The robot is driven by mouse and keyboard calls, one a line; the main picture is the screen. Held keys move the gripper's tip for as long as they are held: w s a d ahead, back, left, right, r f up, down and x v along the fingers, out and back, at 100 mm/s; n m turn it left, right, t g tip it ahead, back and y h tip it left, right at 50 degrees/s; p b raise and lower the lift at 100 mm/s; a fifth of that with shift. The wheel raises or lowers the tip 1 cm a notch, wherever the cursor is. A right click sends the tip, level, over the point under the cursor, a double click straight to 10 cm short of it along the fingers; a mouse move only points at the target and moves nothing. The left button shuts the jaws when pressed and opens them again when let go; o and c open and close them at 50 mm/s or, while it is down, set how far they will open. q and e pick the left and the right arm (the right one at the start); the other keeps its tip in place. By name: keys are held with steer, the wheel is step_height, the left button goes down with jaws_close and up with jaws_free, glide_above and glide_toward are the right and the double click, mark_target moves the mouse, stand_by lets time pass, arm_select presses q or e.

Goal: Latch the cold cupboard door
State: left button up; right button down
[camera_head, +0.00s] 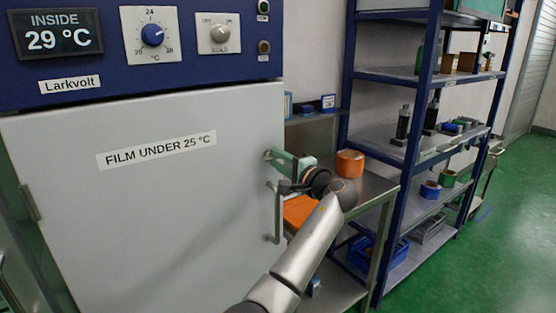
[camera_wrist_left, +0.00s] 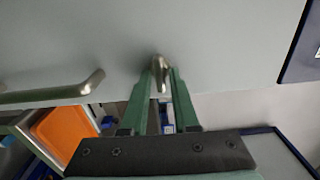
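The cold cupboard's pale grey door (camera_head: 150,215) carries a "FILM UNDER 25 °C" label. It looks shut or nearly shut; any small gap at its right edge is too fine to tell. A vertical bar handle (camera_head: 275,215) is on its right side and also shows in the left wrist view (camera_wrist_left: 55,94). The metal latch (camera_wrist_left: 160,72) is near the door's right edge. My left gripper (camera_head: 276,158) is at the latch, with its green fingers (camera_wrist_left: 161,80) on either side, seemingly touching it. My right gripper is in neither view.
The blue panel (camera_head: 95,75) above the door reads 29 °C inside and has a blue dial (camera_head: 152,35) and a switch (camera_head: 220,34). A metal side table (camera_head: 372,190) with an orange tape roll (camera_head: 350,163) and blue shelving (camera_head: 400,77) stand right. Green floor is clear far right.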

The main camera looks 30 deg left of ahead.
arm_select(q)
steer(key=shift+o, duration=1)
steer(key=shift+d, duration=0.1)
steer(key=b+v, duration=0.3)
steer(key=v, duration=0.9)
steer(key=shift+d, duration=0.15)
